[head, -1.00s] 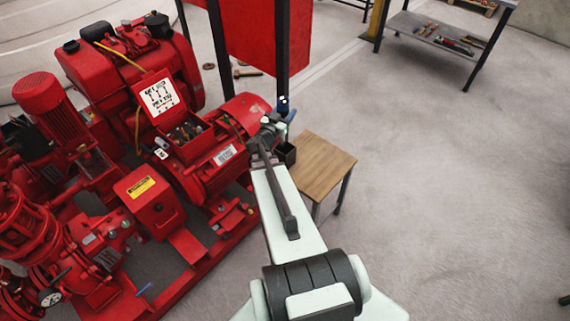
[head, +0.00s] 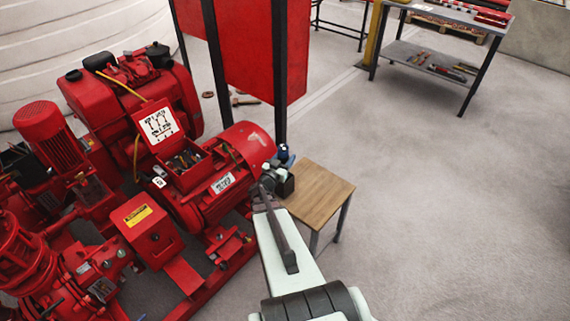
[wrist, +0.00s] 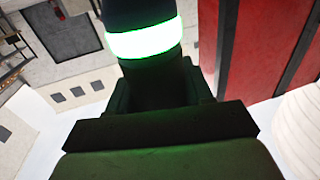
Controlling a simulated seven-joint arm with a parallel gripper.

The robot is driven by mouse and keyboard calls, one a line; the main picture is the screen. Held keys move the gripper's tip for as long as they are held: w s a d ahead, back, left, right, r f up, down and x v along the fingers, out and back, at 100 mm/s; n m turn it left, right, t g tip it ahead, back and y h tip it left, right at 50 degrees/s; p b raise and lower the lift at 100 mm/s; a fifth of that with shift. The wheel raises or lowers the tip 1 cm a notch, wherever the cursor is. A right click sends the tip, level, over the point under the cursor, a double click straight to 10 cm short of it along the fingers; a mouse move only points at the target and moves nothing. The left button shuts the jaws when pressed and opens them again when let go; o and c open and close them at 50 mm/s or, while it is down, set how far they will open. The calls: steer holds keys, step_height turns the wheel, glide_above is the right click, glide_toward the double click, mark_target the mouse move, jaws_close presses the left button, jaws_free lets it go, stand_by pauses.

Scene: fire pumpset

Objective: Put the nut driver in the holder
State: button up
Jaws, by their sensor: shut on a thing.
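My gripper (head: 279,170) is at the far end of my pale arm, over the near left corner of a small wooden-topped table. It is shut on what looks like the nut driver, whose dark blue upper part (head: 284,151) shows above it. The black holder (head: 288,186) is at that table corner, right beside my gripper and partly hidden by it. I cannot tell whether the tool's lower end is inside the holder or above it. In the wrist view, a dark cylinder with a glowing green-white band fills the top centre; fingertips and holder cannot be made out there.
The small table (head: 325,196) has a bare wooden top. The red pumpset (head: 205,160) stands close on the left, its motor almost beside my gripper. A red panel on dark posts (head: 240,50) rises behind. A grey workbench (head: 437,60) with tools is far right. Open floor lies right.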

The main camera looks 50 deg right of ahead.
steer(key=shift+f, duration=1.65)
steer(key=o, duration=1.2)
steer(key=shift+c, duration=0.2)
